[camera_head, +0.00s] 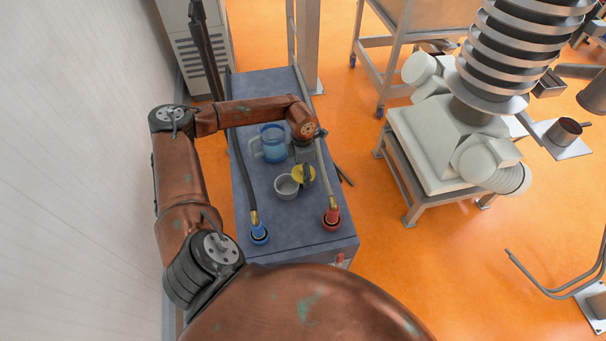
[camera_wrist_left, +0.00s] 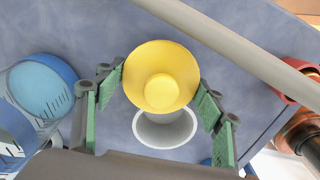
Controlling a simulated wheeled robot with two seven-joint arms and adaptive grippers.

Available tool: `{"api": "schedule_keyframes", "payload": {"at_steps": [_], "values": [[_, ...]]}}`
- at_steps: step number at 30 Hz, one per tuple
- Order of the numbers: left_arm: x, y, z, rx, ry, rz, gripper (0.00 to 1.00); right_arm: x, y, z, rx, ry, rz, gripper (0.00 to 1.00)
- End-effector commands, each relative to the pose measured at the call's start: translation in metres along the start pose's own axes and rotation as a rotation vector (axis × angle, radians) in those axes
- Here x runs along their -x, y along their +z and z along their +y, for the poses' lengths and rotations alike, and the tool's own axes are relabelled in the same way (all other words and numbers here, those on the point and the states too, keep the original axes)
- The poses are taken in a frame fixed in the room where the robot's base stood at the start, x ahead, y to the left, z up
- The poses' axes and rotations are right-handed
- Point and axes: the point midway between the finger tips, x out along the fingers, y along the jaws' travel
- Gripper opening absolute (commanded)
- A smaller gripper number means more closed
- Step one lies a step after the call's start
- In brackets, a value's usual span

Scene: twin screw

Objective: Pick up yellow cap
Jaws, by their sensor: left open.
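The yellow cap (camera_head: 304,174) shows beneath my left gripper in the head view, beside a small pale grey cup. In the left wrist view the yellow cap (camera_wrist_left: 161,77) is round with a raised knob in its middle. My left gripper (camera_wrist_left: 161,95) is open, with green-padded fingers on both sides of the cap. In the head view the left gripper (camera_head: 306,172) partly hides the cap. I cannot tell whether the fingers touch it. My right gripper does not show.
The grey cup (camera_head: 287,187) also shows in the wrist view (camera_wrist_left: 165,132), partly behind the cap. A blue measuring jug (camera_head: 272,144) stands behind it on the blue-grey bench top (camera_head: 290,229). Hoses run to a blue fitting (camera_head: 259,233) and a red fitting (camera_head: 332,219) near the front edge.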

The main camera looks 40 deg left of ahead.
Motion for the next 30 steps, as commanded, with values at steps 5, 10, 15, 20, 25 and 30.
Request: {"api": "schedule_keyframes", "payload": {"at_steps": [5, 10, 15, 20, 25, 30], "values": [[-0.02, 0.001, -0.001, 0.0, -0.002, 0.0, 0.63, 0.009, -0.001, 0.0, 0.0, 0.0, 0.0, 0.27], [-0.025, 0.001, 0.0, 0.001, 0.0, -0.001, 0.63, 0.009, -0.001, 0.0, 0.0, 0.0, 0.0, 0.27], [-0.025, 0.001, 0.0, 0.001, 0.0, -0.001, 0.59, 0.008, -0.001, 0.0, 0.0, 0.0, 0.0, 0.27], [-0.024, 0.001, 0.0, 0.001, 0.0, -0.001, 0.48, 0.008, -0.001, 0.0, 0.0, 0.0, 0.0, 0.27], [-0.024, 0.001, 0.0, 0.001, 0.0, -0.001, 0.36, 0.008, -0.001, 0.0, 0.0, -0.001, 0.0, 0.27], [-0.024, 0.001, 0.0, 0.001, 0.0, -0.001, 0.29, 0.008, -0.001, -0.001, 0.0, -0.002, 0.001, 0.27]]}}
